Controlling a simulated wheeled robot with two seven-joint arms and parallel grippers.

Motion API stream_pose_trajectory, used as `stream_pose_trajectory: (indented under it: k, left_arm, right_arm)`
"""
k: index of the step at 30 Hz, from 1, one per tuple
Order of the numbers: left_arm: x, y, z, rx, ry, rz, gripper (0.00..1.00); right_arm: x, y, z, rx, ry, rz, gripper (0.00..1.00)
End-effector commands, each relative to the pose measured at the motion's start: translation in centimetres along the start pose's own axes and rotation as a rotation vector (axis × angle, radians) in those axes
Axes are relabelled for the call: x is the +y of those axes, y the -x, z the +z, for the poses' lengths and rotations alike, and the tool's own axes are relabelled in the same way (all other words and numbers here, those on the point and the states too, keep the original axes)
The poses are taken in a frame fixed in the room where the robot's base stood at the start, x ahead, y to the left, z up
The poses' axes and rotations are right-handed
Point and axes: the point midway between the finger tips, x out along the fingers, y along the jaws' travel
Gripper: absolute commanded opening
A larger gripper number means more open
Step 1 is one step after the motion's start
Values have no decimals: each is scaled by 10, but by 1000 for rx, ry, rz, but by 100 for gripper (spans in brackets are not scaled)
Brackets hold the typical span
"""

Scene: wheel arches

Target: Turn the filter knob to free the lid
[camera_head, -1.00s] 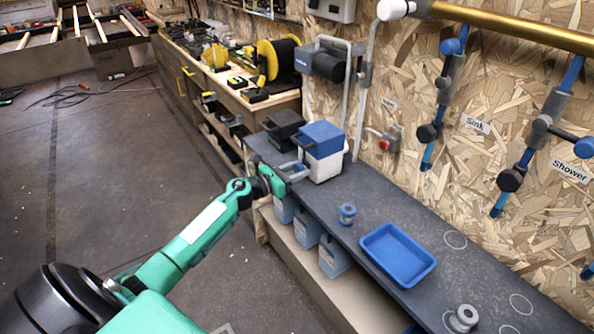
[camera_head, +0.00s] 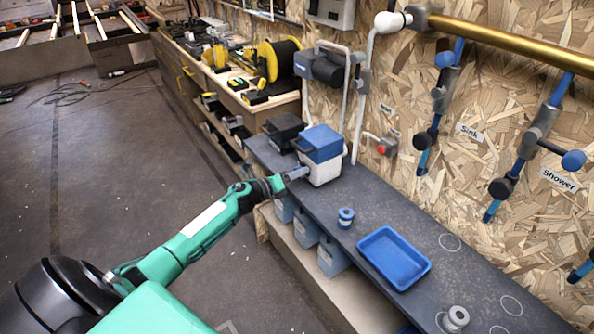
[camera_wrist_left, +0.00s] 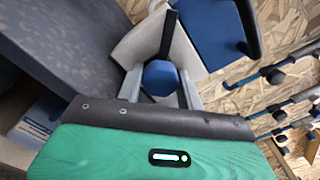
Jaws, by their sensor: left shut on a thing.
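The filter box has a white body (camera_head: 325,170) and a blue lid (camera_head: 320,143), and stands on the dark bench shelf. My left gripper (camera_head: 300,173) is at its front face. In the left wrist view, the blue filter knob (camera_wrist_left: 160,77) sits between the two grey fingers of my left gripper (camera_wrist_left: 160,88), which is shut on it. The white body (camera_wrist_left: 150,42) and blue lid (camera_wrist_left: 215,30) are just beyond, with a dark bar on the lid side. The knob is hidden in the head view. My right gripper is not in view.
A black box (camera_head: 283,130) stands close behind the filter box. A small blue spool (camera_head: 346,217), a blue tray (camera_head: 394,258) and a grey spool (camera_head: 456,318) are along the shelf (camera_head: 400,215). Blue containers (camera_head: 306,228) are below. Open floor lies left.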

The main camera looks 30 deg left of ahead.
Motion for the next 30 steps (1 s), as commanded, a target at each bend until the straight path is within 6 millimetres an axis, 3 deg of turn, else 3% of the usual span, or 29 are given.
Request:
stream_pose_trajectory:
  k: [18,30]
  left_arm:
    - [-2,0,3,-1,561,2,14]
    - [0,0,2,-1,767,2,14]
  right_arm:
    - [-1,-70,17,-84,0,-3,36]
    - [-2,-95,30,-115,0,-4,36]
